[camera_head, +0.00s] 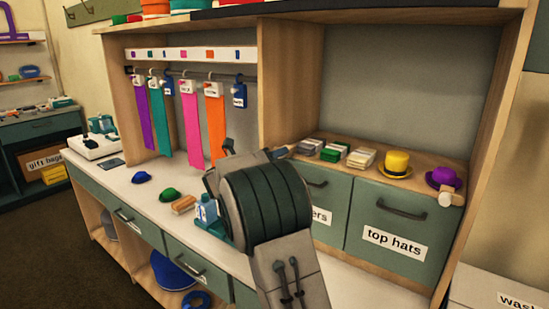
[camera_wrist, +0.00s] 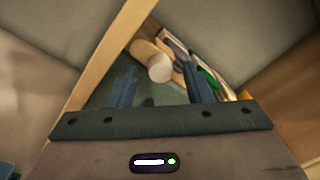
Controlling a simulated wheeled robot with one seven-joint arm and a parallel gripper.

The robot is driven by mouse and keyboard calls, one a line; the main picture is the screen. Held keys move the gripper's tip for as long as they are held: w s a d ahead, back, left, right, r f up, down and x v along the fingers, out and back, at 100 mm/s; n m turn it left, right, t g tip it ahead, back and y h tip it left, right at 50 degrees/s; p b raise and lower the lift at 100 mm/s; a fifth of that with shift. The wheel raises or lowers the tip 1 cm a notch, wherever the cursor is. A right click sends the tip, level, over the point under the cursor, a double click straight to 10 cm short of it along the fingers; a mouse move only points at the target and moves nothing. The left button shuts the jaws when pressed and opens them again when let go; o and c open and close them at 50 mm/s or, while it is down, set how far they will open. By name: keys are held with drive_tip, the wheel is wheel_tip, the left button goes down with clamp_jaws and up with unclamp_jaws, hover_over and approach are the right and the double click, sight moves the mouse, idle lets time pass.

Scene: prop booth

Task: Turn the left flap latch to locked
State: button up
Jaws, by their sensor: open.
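In the wrist view, a wooden latch with a pale round knob (camera_wrist: 159,68) is ahead of my gripper (camera_wrist: 160,88). My fingers are open and apart, one on each side of the knob in the picture; I cannot tell how far short of it they are. Its locked or unlocked position is unclear. In the head view, my arm hides this latch and much of the left flap (camera_head: 333,187), a teal door with a label ending in "ers". My gripper (camera_head: 284,152) is mostly hidden, near the upper left of that flap.
The right flap (camera_head: 385,222), labelled "top hats", has a similar knobbed latch (camera_head: 446,199) at its upper right. Card stacks (camera_head: 361,157), a yellow hat (camera_head: 396,164) and a purple hat (camera_head: 443,178) stand on the ledge above. A wooden upright (camera_head: 262,85) is close to my arm.

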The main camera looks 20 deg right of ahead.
drive_tip(key=c, duration=1)
drive_tip(key=shift+s+n+t+p, duration=0.1)
drive_tip(key=shift+n+t+p, duration=0.35)
drive_tip(key=shift+n, duration=2.7)
drive_tip(key=shift+w+n+t+p, duration=0.15)
drive_tip(key=shift+n+p, duration=0.55)
drive_tip(key=shift+n, duration=2.4)
drive_tip(key=shift+s+n+t+p, duration=0.25)
drive_tip(key=shift+n+p, duration=0.35)
drive_tip(key=shift+n, duration=2.55)
drive_tip(key=shift+w+f, duration=0.1)
drive_tip(key=o, duration=1)
